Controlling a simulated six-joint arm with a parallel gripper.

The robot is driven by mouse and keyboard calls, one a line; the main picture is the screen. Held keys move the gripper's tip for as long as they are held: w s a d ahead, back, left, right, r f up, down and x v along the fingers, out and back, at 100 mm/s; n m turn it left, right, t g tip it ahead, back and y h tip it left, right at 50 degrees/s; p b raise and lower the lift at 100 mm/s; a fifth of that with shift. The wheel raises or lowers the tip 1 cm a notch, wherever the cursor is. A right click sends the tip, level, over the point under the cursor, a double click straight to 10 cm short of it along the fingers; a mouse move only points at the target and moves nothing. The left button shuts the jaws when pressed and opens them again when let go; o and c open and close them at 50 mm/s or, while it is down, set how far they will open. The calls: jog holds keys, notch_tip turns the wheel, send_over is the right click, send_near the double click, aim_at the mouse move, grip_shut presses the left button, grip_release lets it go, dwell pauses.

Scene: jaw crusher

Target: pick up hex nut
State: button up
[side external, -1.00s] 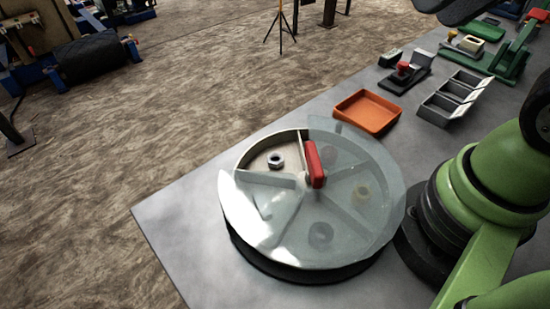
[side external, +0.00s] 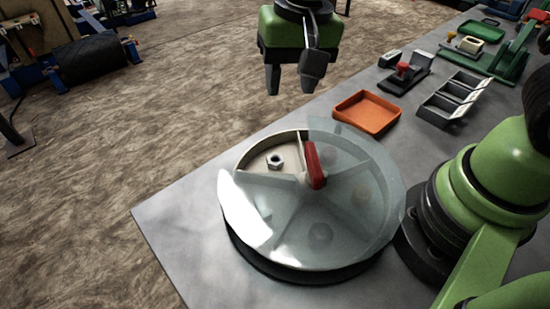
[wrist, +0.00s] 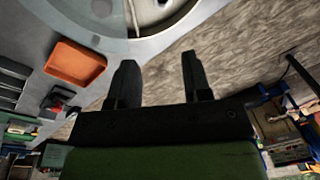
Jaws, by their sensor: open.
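The hex nut (side external: 275,162) is a small silver ring. It lies in the uncovered compartment of a round divided tray (side external: 262,141), at the tray's upper left. A clear lid (side external: 345,215) covers the other compartments. A red handle (side external: 314,165) stands near the tray's centre. My gripper (side external: 292,88) is open and empty, fingers down, above and beyond the tray's far side, well apart from the nut. In the wrist view the two fingers (wrist: 158,75) are spread, and part of the round tray (wrist: 105,22) shows at the top edge.
An orange tray (side external: 370,112) sits beside the round tray, and also shows in the wrist view (wrist: 75,63). A grey bin row (side external: 452,98) and a red-knobbed device (side external: 403,72) stand further back on the table. The table's front left corner is bare.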

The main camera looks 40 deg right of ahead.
jog(key=g, duration=0.1)
send_over(275, 155)
jog(key=s, duration=0.1)
jog(key=shift+h, duration=0.3)
jog(key=f, duration=1)
jog(key=shift+s+a, duration=0.1)
jog(key=shift+a, duration=0.2)
jog(key=shift+w+f, duration=0.2)
jog(key=shift+f, duration=2.8)
jog(key=c, duration=0.7)
jog(key=shift+r, duration=0.1)
